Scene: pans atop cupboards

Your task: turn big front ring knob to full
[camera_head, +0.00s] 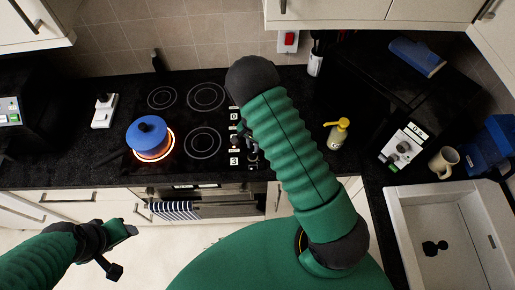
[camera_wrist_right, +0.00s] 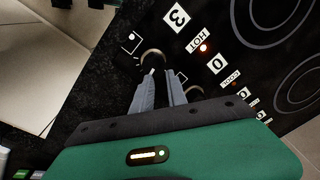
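The blue lidded pot (camera_head: 147,134) sits on the front left ring, which glows orange around its base. The hob controls run along the right side of the black cooktop, with printed labels "0" and "3". In the right wrist view a round knob (camera_wrist_right: 152,57) lies just past my right fingertips, and a second round knob (camera_wrist_right: 192,92) is partly hidden beside the right finger. My right gripper (camera_wrist_right: 161,74) has its two fingers a small gap apart. I cannot tell whether they touch the knob. My left gripper (camera_head: 116,250) is open and empty, low at the left.
A red light (camera_wrist_right: 204,47) shines beside the "HOT" label. A yellow-topped bottle (camera_head: 338,133) stands right of my right arm, with a sink (camera_head: 400,215) beyond. A striped towel (camera_head: 174,210) hangs on the oven front. The left counter is mostly clear.

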